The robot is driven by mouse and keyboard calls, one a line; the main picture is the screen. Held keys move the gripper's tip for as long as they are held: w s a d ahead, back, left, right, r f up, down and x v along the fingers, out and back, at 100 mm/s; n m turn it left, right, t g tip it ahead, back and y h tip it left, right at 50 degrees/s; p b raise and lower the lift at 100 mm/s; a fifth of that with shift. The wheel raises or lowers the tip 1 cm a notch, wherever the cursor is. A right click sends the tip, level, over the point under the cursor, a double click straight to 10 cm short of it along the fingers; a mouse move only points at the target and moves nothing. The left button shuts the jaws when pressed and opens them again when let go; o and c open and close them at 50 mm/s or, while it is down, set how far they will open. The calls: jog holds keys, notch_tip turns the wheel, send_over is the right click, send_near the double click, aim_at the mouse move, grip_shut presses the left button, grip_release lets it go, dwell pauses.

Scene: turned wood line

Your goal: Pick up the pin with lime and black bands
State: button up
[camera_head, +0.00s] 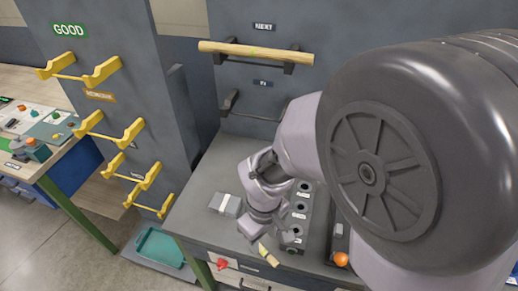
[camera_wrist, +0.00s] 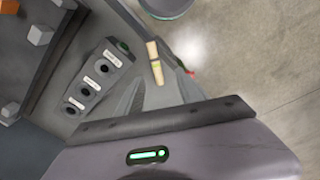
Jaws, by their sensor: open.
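A short pale wooden pin with a lime band (camera_head: 268,256) is at the front edge of the grey bench, just below my gripper (camera_head: 259,236). In the wrist view the pin (camera_wrist: 154,62) is ahead of and partly between the grey fingers of my gripper (camera_wrist: 155,90). A black band is too small to make out. My gripper is open, and I cannot tell whether a finger touches the pin. A longer wooden rod with a lime mark (camera_head: 255,51) lies across the upper black rack hooks.
A dark block with several labelled holes (camera_head: 298,215) stands right of my gripper; it also shows in the wrist view (camera_wrist: 97,80). A grey box (camera_head: 226,204) lies to the left on the bench. An orange ball (camera_head: 341,259) and a teal bin (camera_head: 160,247) are nearby.

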jog(key=b, duration=0.1)
send_over(265, 252)
jog(key=f, duration=0.4)
jog(key=shift+s+a+f, duration=0.15)
jog(key=shift+s+f, duration=0.15)
jog(key=shift+a+f+b, duration=0.1)
jog(key=shift+f+b, duration=0.25)
jog(key=shift+f, duration=0.25)
jog(key=f, duration=0.1)
jog(key=f+b, duration=0.1)
jog(key=f, duration=0.1)
jog(key=f+b, duration=0.1)
jog(key=shift+w+d+f, duration=0.2)
jog(key=shift+w+f, duration=0.1)
jog(key=shift+f, duration=0.05)
jog(key=shift+r, duration=0.15)
jog(key=shift+c, duration=1.1)
grip_shut()
